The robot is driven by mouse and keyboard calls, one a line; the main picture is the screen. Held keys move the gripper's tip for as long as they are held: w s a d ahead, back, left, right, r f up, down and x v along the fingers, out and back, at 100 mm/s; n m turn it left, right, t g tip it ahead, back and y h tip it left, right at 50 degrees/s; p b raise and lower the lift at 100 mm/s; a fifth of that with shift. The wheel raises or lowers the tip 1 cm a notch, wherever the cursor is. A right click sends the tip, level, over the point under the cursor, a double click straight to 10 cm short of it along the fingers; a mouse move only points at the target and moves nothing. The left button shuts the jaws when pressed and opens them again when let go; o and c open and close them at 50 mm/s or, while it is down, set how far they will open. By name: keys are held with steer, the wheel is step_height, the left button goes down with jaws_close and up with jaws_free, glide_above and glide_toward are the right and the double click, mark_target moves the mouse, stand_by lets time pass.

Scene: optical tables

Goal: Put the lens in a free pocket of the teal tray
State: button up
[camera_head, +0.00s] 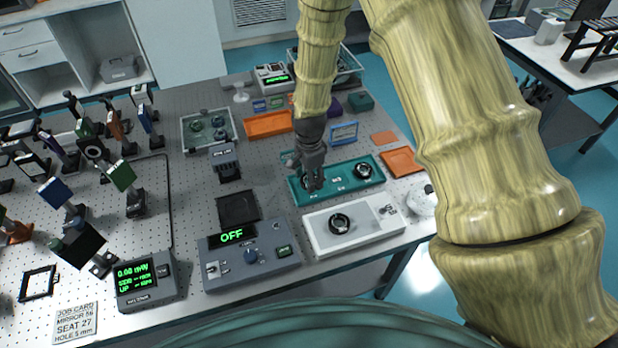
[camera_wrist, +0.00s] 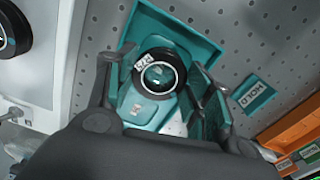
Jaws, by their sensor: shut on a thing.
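The teal tray (camera_head: 348,190) lies on the perforated table, right of centre in the head view. My gripper (camera_head: 312,184) points down over the tray's left end. In the wrist view its fingers are closed around a black-rimmed round lens (camera_wrist: 160,73) with a small white label. The teal tray (camera_wrist: 187,32) shows behind the lens. I cannot tell whether the held lens touches the tray floor. Another black-rimmed lens (camera_head: 363,170) sits in the tray's right end. The middle of the tray bears small white labels and looks clear.
A white tray (camera_head: 378,226) holding a dark round lens (camera_head: 340,223) stands just in front of the teal tray. Orange trays (camera_head: 402,161) lie to the right and behind. A blue framed stand (camera_head: 344,132) is behind. A control box (camera_head: 250,255) reads OFF.

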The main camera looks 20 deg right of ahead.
steer(key=shift+w+f+p, duration=0.15)
steer(key=shift+f+p, duration=0.15)
steer(key=shift+f, duration=0.6)
steer(key=shift+f, duration=0.1)
steer(key=shift+f, duration=0.15)
steer(key=o, duration=0.8)
steer(key=shift+c, duration=0.2)
steer(key=shift+r, duration=0.3)
step_height(320, 180, up, 12)
steer(key=b, duration=0.4)
steer(key=shift+b, duration=0.35)
steer(key=shift+f, duration=0.1)
